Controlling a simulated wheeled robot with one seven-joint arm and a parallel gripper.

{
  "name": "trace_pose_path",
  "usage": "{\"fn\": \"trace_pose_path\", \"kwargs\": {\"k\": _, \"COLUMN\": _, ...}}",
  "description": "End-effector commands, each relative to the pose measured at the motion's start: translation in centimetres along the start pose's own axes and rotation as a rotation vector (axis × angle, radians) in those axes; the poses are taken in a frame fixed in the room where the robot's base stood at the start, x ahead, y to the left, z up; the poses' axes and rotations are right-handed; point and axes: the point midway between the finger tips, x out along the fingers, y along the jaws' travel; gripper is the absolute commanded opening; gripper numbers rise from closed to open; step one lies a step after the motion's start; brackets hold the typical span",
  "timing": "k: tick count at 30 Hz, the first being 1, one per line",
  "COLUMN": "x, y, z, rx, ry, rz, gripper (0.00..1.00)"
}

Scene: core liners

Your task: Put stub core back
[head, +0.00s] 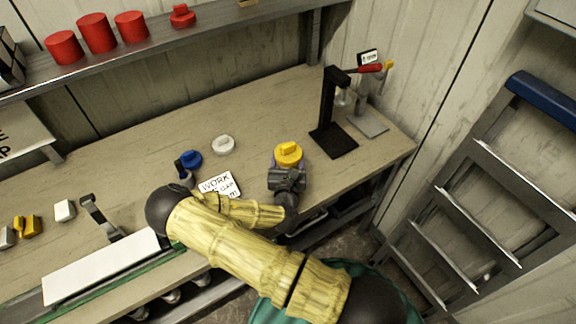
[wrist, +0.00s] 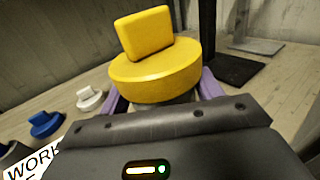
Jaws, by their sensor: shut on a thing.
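A yellow round cap with an upright block-shaped grip (head: 288,153) is at my gripper (head: 285,168), over the right part of the bench. In the wrist view the yellow cap (wrist: 155,72) sits above the purple fingers (wrist: 160,95), with a little of a grey body showing under it. My gripper is shut on this yellow-capped piece, which looks upright. Its lower part is hidden by the gripper, so I cannot tell whether it touches the bench. I cannot tell by look whether it is the stub core.
A blue cap (head: 191,159) and a white cap (head: 223,145) lie left of my gripper, near a WORK sign (head: 219,185). A black stand (head: 329,115) with a red-handled tool rises behind right. Red cylinders (head: 97,33) stand on the shelf. A long white tray (head: 100,268) lies front left.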

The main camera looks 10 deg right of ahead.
Motion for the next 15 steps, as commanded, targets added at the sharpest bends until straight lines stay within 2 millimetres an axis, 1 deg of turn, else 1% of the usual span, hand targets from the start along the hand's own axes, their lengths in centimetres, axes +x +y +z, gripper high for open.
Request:
{"fn": "trace_pose_path", "kwargs": {"k": 7, "x": 0.0, "y": -0.1, "z": -2.9, "rx": 0.000, "ry": -0.001, "rz": 0.000, "gripper": 0.41}}
{"fn": "trace_pose_path", "kwargs": {"k": 10, "x": 0.0, "y": -0.1, "z": -3.3, "rx": 0.000, "ry": -0.002, "rz": 0.000, "gripper": 0.41}}
{"fn": "trace_pose_path", "kwargs": {"k": 15, "x": 0.0, "y": 0.0, "z": -3.3, "rx": 0.000, "ry": -0.002, "rz": 0.000, "gripper": 0.41}}
